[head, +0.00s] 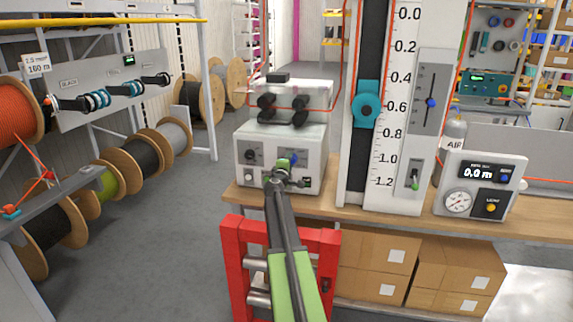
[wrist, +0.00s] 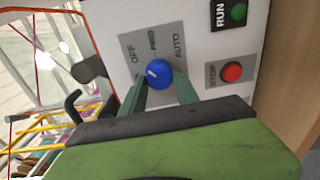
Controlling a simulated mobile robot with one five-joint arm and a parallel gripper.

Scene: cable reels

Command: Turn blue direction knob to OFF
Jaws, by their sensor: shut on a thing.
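The blue direction knob (wrist: 158,73) is on a grey plate of a white control box (head: 312,138). The plate carries the labels OFF, FWD and AUTO along its upper side in the wrist view. A short white mark shows on the knob's face; I cannot tell exactly which label it lines up with. My gripper (wrist: 160,86) has one green finger on each side of the knob and is shut on it. In the head view the knob (head: 284,162) is small and partly hidden by my gripper (head: 287,173).
Next to the knob are a red STOP button (wrist: 232,72) and a green RUN button (wrist: 237,12). A black knob (head: 251,154) is left on the box. A tall scale panel (head: 398,110) and a gauge box (head: 480,187) stand to the right on the bench (head: 350,212).

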